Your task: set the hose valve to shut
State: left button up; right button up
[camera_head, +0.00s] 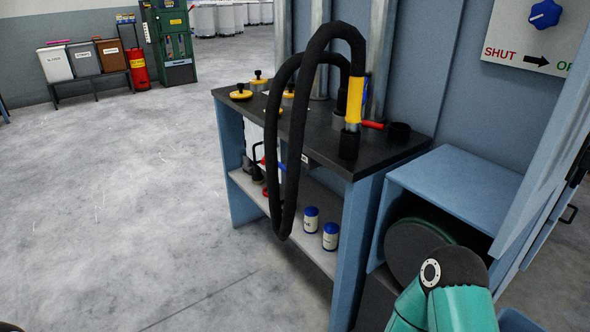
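A blue knob (545,14) sits on a pale panel (518,66) at the top right. The panel reads SHUT on the left, with a black arrow pointing right to a word cut off by the edge, beginning "OP". Neither gripper shows; only a teal and black link of my arm is at the lower right.
The dark bench top (325,146) holds several yellow and black knobbed parts. Two blue-capped cans (330,237) stand on its lower shelf. A blue open-fronted housing (455,190) and slanted blue panel edge crowd the right. The floor (140,220) at left is clear.

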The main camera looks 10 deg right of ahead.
aim_at(282, 167)
jog(key=u, duration=0.55)
jog(key=i, duration=0.15)
jog(key=z, duration=2.8)
jog(key=k, duration=0.5)
jog(key=u, duration=0.8)
jog(key=i, duration=0.65)
jog(key=z, duration=0.05)
